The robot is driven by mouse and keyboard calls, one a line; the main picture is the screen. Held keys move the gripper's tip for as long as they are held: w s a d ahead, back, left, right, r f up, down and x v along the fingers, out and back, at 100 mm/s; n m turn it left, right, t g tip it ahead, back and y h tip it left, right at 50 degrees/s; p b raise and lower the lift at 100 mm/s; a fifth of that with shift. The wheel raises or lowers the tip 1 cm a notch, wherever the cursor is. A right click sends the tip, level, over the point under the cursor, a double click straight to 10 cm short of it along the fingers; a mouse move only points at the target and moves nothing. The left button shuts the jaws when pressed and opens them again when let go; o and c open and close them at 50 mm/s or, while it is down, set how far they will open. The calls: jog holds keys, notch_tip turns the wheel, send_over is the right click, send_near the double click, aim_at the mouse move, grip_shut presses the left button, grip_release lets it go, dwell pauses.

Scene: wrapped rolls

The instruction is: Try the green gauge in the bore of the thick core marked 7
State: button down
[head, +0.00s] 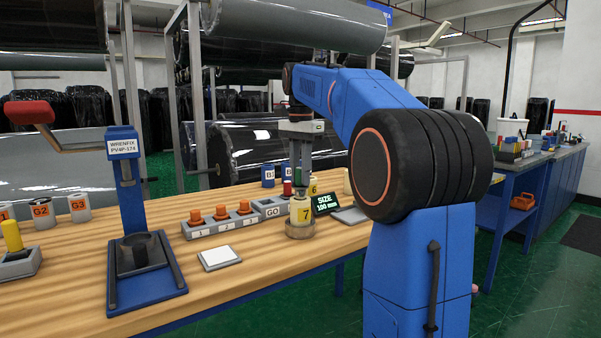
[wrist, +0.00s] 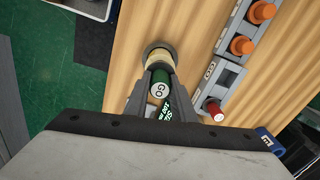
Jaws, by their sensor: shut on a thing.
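The thick core marked 7 (head: 302,214) is a cream cylinder with a yellow label, upright on a low round base (head: 299,232) near the bench's front edge. My gripper (head: 299,186) is directly above it, pointing down. In the wrist view my gripper (wrist: 158,88) is shut on the green gauge (wrist: 160,78), whose end reads GO. The cream core (wrist: 155,57) shows just past the gauge. The gauge overlaps the core in the picture; I cannot tell whether its lower end is inside the bore.
Orange-knobbed pieces (head: 220,213) stand further left. A size display (head: 326,203) reading 100 mm is close on the right. A white pad (head: 219,258) lies front left.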

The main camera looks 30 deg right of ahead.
jog(key=shift+f, duration=1.15)
dwell(0.4)
jog(key=shift+r, duration=0.2)
dwell(0.8)
jog(key=shift+r, duration=3.3)
